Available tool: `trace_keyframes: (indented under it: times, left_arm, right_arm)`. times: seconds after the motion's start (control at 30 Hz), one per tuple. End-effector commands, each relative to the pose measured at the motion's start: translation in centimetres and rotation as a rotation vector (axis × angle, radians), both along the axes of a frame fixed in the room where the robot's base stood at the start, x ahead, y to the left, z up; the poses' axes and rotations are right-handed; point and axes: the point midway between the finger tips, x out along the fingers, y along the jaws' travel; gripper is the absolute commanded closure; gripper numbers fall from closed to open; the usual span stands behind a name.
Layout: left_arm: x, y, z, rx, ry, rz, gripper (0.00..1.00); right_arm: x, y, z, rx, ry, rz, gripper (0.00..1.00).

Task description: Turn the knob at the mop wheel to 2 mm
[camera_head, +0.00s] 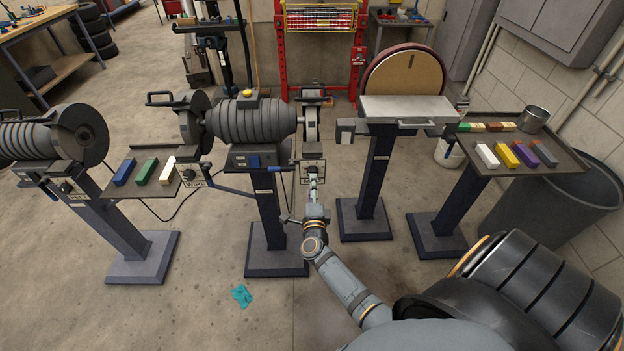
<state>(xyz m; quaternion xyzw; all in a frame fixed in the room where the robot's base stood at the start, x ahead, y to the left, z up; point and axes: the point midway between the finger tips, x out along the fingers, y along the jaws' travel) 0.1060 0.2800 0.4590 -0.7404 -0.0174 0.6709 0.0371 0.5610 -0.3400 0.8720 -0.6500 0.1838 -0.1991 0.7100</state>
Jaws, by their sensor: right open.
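The mop wheel (312,126) is at the right end of the middle grinder (255,121). Below it is a small metal housing (313,166) with a partly covered label that starts with M. A dark knob (318,187) shows small on its front at my right gripper's tips. My right gripper (316,182) is open and reaches up to this knob from the front. It is too small to tell whether the fingers touch the knob or which setting it points to. My left gripper is out of view.
A similar knob (189,174) sits above a WIRE label at the grinder's left end. A disc sander (405,75) stands to the right, beside a tray of coloured bars (566,163). A teal rag (242,296) lies on the floor.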

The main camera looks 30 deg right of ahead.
Motion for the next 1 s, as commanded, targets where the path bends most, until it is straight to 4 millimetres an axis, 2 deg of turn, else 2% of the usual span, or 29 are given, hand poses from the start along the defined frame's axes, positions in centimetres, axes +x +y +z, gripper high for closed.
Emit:
trace_keyframes:
  times: [0.1,0.33,0.47,0.93,1.0]
  left_arm:
    - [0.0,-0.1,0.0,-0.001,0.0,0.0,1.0]
    - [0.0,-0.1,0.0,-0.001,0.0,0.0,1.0]
    - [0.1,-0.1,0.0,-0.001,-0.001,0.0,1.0]
    - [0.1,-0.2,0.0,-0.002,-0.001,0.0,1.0]
    - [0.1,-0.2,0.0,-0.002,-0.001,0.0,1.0]
  right_arm:
    - [-2.7,1.6,-0.1,0.003,0.003,-0.002,0.43]
    - [-5.7,3.5,0.0,0.001,0.0,-0.002,0.43]
    - [-6.3,3.8,0.1,0.0,-0.001,-0.001,0.43]
    - [-6.3,3.8,0.0,-0.002,0.0,0.0,0.43]
    - [-6.3,4.1,-0.7,-0.021,0.024,0.016,0.43]
